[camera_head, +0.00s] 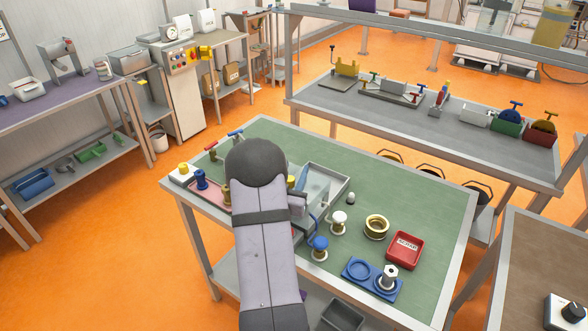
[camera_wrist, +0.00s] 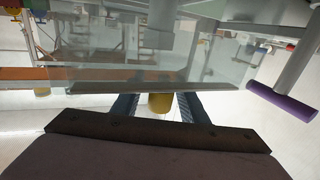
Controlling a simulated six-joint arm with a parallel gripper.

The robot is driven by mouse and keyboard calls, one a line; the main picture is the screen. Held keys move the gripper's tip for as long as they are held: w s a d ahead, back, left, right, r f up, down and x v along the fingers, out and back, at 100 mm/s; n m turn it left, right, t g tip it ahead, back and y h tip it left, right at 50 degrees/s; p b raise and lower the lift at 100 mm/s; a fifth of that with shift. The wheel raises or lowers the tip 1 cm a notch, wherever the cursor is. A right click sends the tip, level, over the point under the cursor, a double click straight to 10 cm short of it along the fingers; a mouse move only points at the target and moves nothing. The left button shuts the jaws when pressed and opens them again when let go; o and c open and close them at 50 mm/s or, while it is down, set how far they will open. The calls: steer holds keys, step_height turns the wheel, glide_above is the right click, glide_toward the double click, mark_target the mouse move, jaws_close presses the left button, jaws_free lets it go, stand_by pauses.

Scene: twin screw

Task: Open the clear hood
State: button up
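The clear hood (camera_head: 318,186) is a see-through panel above a grey metal tray on the green table, partly hidden by my arm. In the wrist view the clear hood (camera_wrist: 120,60) spans the upper part, with a dark lower edge running across just beyond my fingers. My gripper (camera_wrist: 158,103) has two dark fingers set apart at that edge; their tips are partly hidden, and I cannot tell whether they touch it. A yellow cylinder (camera_wrist: 160,103) shows between the fingers, at a depth I cannot judge. A purple bar handle (camera_wrist: 285,103) on a grey rod is at the right.
Right of the hood on the green table (camera_head: 425,205) stand a white-topped spool (camera_head: 339,221), a blue-topped spool (camera_head: 320,246), a brass ring (camera_head: 376,227), a red box (camera_head: 406,249) and a blue base (camera_head: 360,271). A pink tray (camera_head: 212,199) with blue and brass parts lies left of my arm.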

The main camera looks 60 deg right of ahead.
mark_target(296, 179)
steer(key=shift+d, duration=0.1)
jaws_close()
steer(key=shift+d+b, duration=1)
steer(key=shift+d, duration=1.4)
steer(key=shift+a, duration=0.25)
steer(key=shift+c, duration=1.5)
jaws_free()
steer(key=shift+r, duration=0.1)
steer(key=o, duration=0.3)
steer(key=shift+d, duration=0.1)
steer(key=shift+b+v, duration=1.4)
steer(key=shift+v, duration=2.3)
